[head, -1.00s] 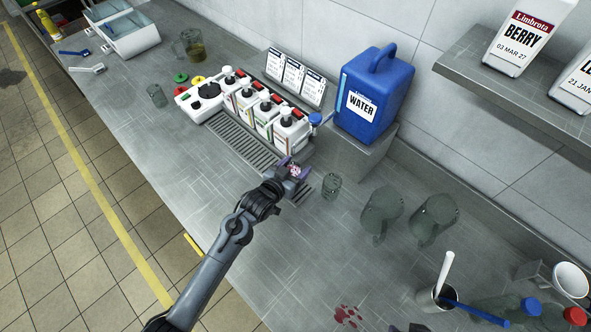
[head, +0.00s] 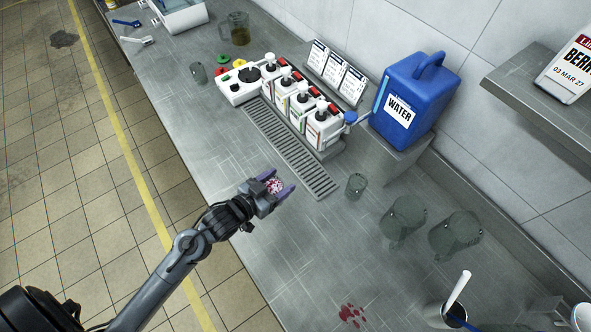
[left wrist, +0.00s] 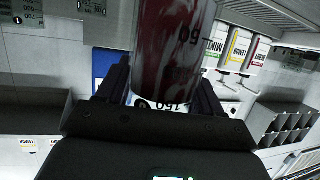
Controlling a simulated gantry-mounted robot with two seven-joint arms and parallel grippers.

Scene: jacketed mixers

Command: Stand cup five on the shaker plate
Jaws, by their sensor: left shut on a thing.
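My left gripper (head: 281,186) is shut around a clear cup (head: 274,186) with dark red contents, over the counter left of the drip grate. In the left wrist view the cup (left wrist: 172,45) stands between the two fingers, with measuring marks on its wall; no cup number is readable. A white unit with a round black plate (head: 249,75), which looks like the shaker, stands at the far end of the bottle row. The plate looks bare. My right gripper is not in view.
Several pump bottles (head: 321,125) stand behind the drip grate (head: 290,148). A blue water container (head: 412,105) is to their right. A small glass (head: 356,186) and two jugs (head: 405,217) stand right of the gripper. Another small glass (head: 197,73) stands left of the white unit. Counter between is clear.

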